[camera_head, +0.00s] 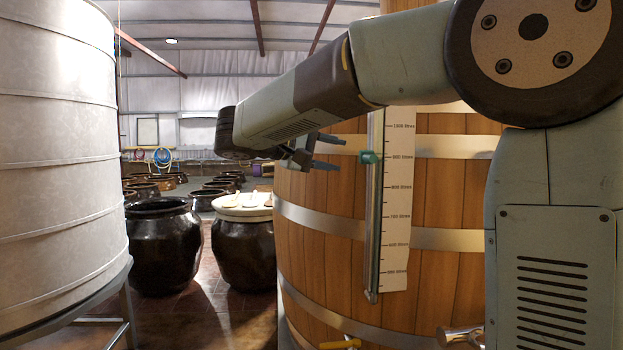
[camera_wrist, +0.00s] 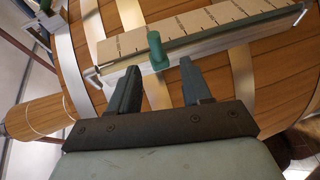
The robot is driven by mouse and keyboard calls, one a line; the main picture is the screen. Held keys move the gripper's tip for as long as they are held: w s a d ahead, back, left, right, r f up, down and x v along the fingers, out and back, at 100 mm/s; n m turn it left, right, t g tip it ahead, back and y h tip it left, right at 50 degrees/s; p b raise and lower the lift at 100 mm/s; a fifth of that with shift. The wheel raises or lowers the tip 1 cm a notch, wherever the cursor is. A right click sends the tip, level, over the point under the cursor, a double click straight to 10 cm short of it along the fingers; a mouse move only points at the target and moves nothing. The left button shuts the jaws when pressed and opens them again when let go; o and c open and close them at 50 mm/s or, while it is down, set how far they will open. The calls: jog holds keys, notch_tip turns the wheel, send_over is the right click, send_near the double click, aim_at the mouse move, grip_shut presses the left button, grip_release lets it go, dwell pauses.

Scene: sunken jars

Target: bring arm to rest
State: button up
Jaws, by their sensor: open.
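My arm reaches out to the left across the head view, bent at the elbow. My gripper (camera_head: 329,152) is at its far end, with two dark fingers pointing right toward a large wooden vat (camera_head: 330,215). In the wrist view my gripper (camera_wrist: 158,68) is open, its fingers apart and nothing held. A green knob (camera_wrist: 155,48) on the vat's level gauge shows between and beyond the fingertips. In the head view the green knob (camera_head: 369,157) sits on the upright gauge, right of the fingertips and apart from them in the picture.
The vat has metal hoops, a printed litre scale (camera_head: 398,200) and a yellow-handled tap (camera_head: 340,344). A pale tank (camera_head: 55,150) stands at the left. Dark jars (camera_head: 164,250) stand on the floor between, one with a pale lid (camera_head: 243,207). Floor shows between tank and vat.

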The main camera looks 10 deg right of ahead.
jog(key=s+d+f+g+y, duration=0.2)
jog(key=s+d+f+y, duration=0.4)
jog(key=s+d+f, duration=0.5)
jog(key=s+a+f+m+t+y, duration=0.2)
jog(key=s+f+m+y, duration=0.1)
jog(key=s+f+y, duration=0.5)
jog(key=shift+s+a+f+y, duration=0.4)
jog(key=shift+s+f, duration=1.2)
jog(key=shift+s, duration=1.15)
